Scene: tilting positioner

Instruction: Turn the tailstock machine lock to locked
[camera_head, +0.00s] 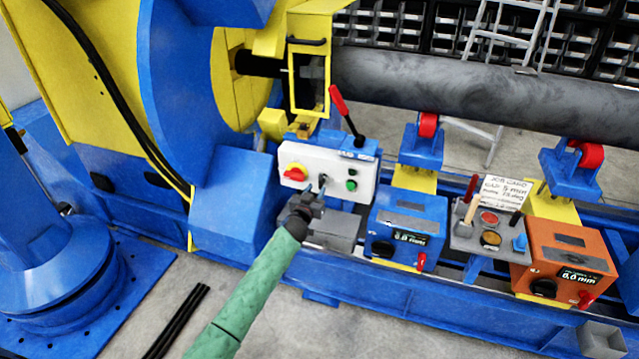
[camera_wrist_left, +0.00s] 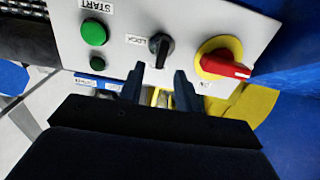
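The white control panel (camera_head: 345,165) on the blue tailstock carries a small black lock knob (camera_head: 323,181) between a red-and-yellow rotary switch and green buttons. In the left wrist view the black knob (camera_wrist_left: 161,46) stands beside a label reading LOCK, seen upside down. Its bar is upright or slightly tilted in that picture. My left gripper (camera_head: 308,200) is in front of the panel's lower edge. In the left wrist view its two fingers (camera_wrist_left: 160,82) are apart and empty, with the knob just beyond the tips, near the middle of the gap. My right gripper is not visible.
The red-and-yellow switch (camera_wrist_left: 222,64) and green START button (camera_wrist_left: 94,32) flank the knob closely. A red-handled lever (camera_head: 345,110) rises above the panel.

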